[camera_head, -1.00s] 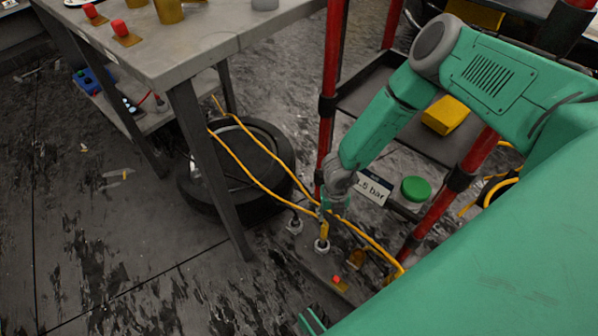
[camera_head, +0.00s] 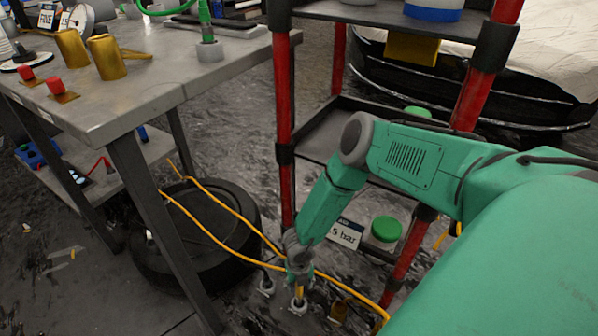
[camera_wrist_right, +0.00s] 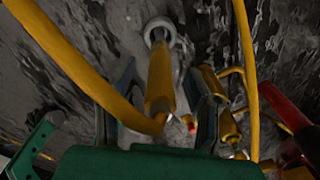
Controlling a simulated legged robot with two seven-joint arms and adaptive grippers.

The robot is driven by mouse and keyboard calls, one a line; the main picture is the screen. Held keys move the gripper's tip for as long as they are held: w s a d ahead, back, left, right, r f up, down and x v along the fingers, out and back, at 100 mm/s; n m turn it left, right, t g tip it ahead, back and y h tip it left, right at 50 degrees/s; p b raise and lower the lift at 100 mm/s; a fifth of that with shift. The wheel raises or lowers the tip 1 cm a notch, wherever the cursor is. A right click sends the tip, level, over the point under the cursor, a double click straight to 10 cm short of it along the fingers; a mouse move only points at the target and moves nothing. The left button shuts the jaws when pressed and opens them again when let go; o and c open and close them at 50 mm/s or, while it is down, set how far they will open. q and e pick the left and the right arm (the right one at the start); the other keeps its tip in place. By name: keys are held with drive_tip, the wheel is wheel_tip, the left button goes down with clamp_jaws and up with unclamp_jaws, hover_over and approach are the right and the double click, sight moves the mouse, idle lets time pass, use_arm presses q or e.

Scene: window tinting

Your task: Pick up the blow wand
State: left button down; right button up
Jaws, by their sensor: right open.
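A yellow wand (camera_head: 299,292), which looks like the blow wand, stands upright in a round pale holder (camera_head: 298,306) low by the rack. My right gripper (camera_head: 300,278) reaches down to it. In the right wrist view the wand (camera_wrist_right: 160,68) lies between the open, dark fingers of my right gripper (camera_wrist_right: 161,82), with a gap visible on both sides. The wand's lower end sits in the holder ring (camera_wrist_right: 159,30). A yellow hose (camera_wrist_right: 80,68) crosses in front at the left. My left gripper is not in view.
A grey table (camera_head: 180,82) with a green-hosed tool (camera_head: 206,22) stands at the left. A tyre (camera_head: 185,262) lies behind its leg. A red-post rack (camera_head: 284,120) stands close by the arm. Another dark plug holder (camera_head: 266,285) is beside the wand. A yellow hose (camera_head: 225,248) runs past the gripper.

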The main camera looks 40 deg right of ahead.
wheel_tip(320, 180, down, 2)
drive_tip(key=shift+f+b, duration=0.2)
drive_tip(key=shift+b, duration=0.2)
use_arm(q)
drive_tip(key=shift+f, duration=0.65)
use_arm(e)
drive_tip(key=shift+r, duration=0.15)
clamp_jaws()
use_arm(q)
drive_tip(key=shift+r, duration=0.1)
